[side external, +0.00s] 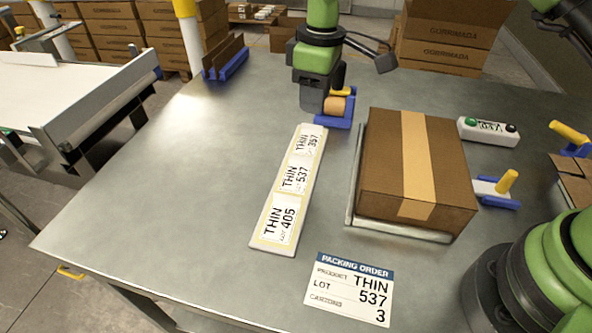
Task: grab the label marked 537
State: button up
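A pale strip (258,243) lies on the metal table and bears three white labels. The label marked THIN 537 (295,177) is in the middle. The label marked 357 (308,143) is at the far end and the label marked 405 (280,222) is at the near end. My gripper (312,108) is beyond the far end of the strip, pointing down, apart from the 537 label. Its fingers are dark and small in this view, so I cannot tell whether they are open or shut.
A blue tape dispenser (335,122) is right beside my gripper. A taped carton (383,165) sits on a plate right of the strip. The table left of the strip is clear.

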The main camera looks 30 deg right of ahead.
send_over(309, 164)
jog(key=shift+n+g, duration=0.3)
jog(key=shift+n, duration=0.1)
jog(key=f, duration=0.7)
jog(key=shift+w+f, duration=0.2)
jog(key=shift+f, duration=0.2)
jog(key=shift+d+f, duration=0.1)
jog(key=shift+f, duration=2.7)
jog(key=shift+c, duration=0.5)
grip_shut()
